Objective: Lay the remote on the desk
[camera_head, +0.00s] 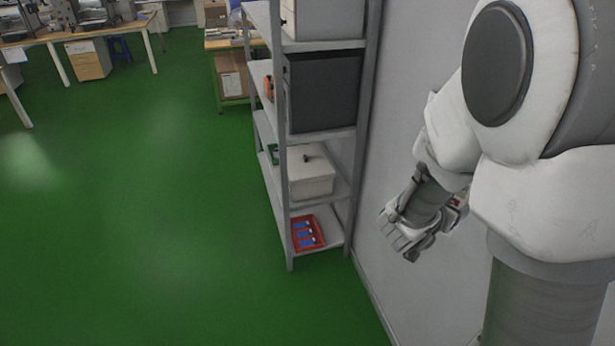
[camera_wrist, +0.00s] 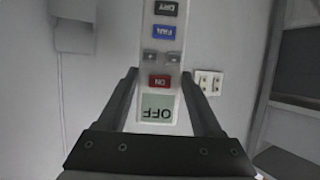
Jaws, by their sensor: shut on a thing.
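The remote (camera_wrist: 160,58) is a pale, narrow handset in the wrist view, with a small screen reading OFF upside down and red, blue and dark buttons. My gripper (camera_wrist: 159,78) is shut on it, one dark finger along each side; the remote's far end runs out of the top of the picture. A wooden-topped desk (camera_head: 130,28) stands far off at the upper left of the head view, well away from my arm. I cannot make out the remote in the head view.
A grey metal shelf unit (camera_head: 283,180) stands close ahead, holding boxes and a red tray (camera_head: 307,233). A pale wall is beside my arm. A workbench (camera_head: 228,44) stands behind the shelf, and a blue stool (camera_head: 119,47) by the desk. The green floor (camera_head: 150,200) at left is clear.

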